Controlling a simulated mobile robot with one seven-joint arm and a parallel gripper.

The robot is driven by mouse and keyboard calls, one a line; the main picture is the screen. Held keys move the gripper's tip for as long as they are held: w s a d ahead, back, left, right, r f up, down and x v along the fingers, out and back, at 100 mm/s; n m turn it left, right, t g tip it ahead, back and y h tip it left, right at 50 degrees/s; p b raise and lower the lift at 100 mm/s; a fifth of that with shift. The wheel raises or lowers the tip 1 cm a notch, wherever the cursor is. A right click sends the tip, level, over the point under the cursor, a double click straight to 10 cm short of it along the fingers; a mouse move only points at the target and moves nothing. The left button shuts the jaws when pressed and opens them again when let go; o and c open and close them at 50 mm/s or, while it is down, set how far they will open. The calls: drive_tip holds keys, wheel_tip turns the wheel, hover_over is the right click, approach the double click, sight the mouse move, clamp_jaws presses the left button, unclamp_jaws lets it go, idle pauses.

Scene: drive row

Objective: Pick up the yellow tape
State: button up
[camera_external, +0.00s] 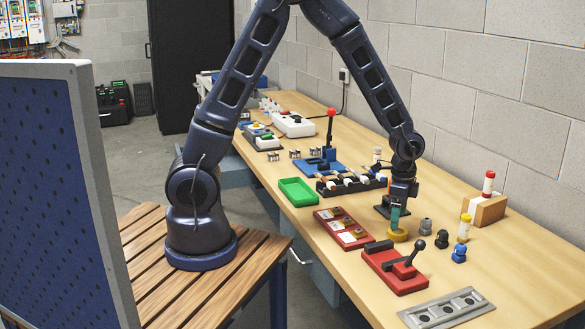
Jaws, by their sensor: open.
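The yellow tape (397,236) is a small yellow ring lying flat on the wooden bench (480,262), just right of a red tray. My gripper (396,214) points down close above the tape, with its jaws open. A teal upright part shows between the gripper and the tape; I cannot tell whether it belongs to the gripper. The small gap between the fingertips and the tape is hard to judge from this view.
Right of the tape stand small grey, black and blue knobs (459,253) and a yellow-white cylinder (463,228). A red lever block (398,272) lies in front, a red tray (342,229) left, a black rack (350,184) behind.

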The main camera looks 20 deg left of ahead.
sight(397, 234)
wheel_tip(397, 234, down, 4)
drive_tip(key=shift+d+f, duration=0.1)
drive_tip(key=shift+f, duration=0.05)
drive_tip(key=shift+c, duration=0.3)
drive_tip(key=c, duration=1)
